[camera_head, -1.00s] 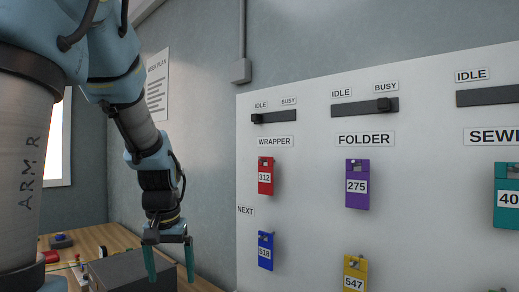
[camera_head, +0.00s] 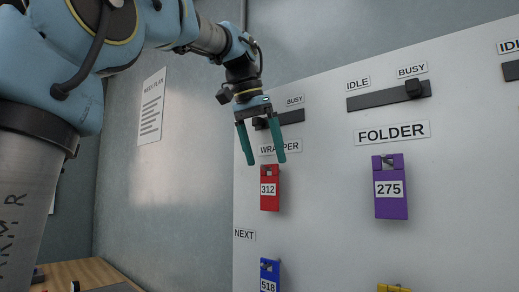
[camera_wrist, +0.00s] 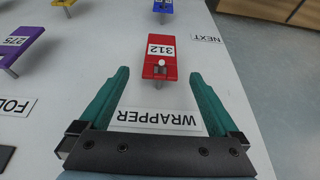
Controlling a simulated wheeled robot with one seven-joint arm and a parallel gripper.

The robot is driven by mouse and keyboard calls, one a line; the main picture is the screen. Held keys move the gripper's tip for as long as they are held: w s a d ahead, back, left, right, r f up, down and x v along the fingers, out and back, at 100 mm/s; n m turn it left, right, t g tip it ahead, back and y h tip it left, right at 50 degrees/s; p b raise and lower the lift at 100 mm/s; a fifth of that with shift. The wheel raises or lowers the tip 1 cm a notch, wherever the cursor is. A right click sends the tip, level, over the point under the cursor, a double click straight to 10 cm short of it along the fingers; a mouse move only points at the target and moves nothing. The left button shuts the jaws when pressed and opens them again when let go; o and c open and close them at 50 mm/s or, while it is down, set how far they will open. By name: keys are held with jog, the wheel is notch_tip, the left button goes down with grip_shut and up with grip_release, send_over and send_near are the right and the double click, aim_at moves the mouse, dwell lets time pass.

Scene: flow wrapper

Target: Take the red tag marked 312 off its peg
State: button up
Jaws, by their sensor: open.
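The red tag marked 312 (camera_head: 270,200) hangs on its peg on the white board, under the WRAPPER label. In the wrist view the red tag (camera_wrist: 159,68) appears upside down, with the pale end of its peg (camera_wrist: 161,63) showing. My gripper (camera_head: 263,158) is open and empty, above the tag, its fingers pointing down over the WRAPPER label. In the wrist view my gripper (camera_wrist: 160,76) has its green fingers spread, with the tag beyond and between their tips. I see no contact with the tag.
A purple tag 275 (camera_head: 391,205) hangs to the right under FOLDER, and a blue tag 518 (camera_head: 269,272) hangs below. A slider track (camera_head: 290,117) runs behind my gripper.

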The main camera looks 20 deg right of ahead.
aim_at(272, 184)
jog(key=x, duration=0.9)
jog(key=shift+a, duration=0.1)
jog(key=c, duration=1.4)
jog(key=shift+r, duration=0.1)
jog(key=shift+r+p, duration=0.45)
jog(key=shift+p, duration=0.1)
jog(key=shift+a, duration=0.1)
jog(key=shift+s+a+b, duration=0.5)
jog(key=shift+s+a, duration=0.25)
jog(key=shift+a, duration=0.55)
jog(key=shift+s+a+b, duration=0.55)
jog(key=shift+s+a, duration=0.15)
jog(key=shift+a, duration=0.55)
jog(key=shift+s+a+b, duration=0.5)
jog(key=shift+s+a, duration=0.25)
jog(key=shift+a, duration=0.55)
